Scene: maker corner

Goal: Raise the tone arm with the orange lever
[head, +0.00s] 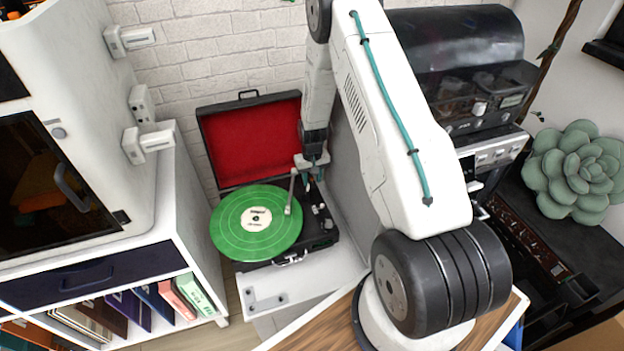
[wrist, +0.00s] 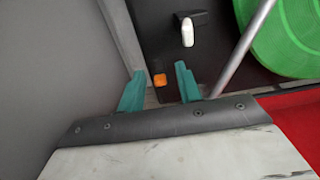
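The record player (head: 320,243) is an open case with a red-lined lid and a green record (head: 230,236) on it. The tone arm (head: 291,190) is a pale rod whose end lies over the record's right part; I cannot tell whether it touches. It shows as a grey rod in the wrist view (wrist: 246,45). The orange lever (wrist: 160,79) appears as a small orange block on the black deck, between my fingertips in the picture. My gripper (wrist: 159,80) is open, its two teal fingers apart, with gaps on both sides of the lever. In the head view my gripper (head: 314,170) is partly hidden at the deck's back right.
The red lid (head: 250,140) stands open behind the deck, close to my gripper. A black piece with a white tip (wrist: 188,34) stands on the deck beyond the fingers. A white cabinet (head: 190,220) is to the left; a grey panel (wrist: 50,70) lies at the wrist view's left.

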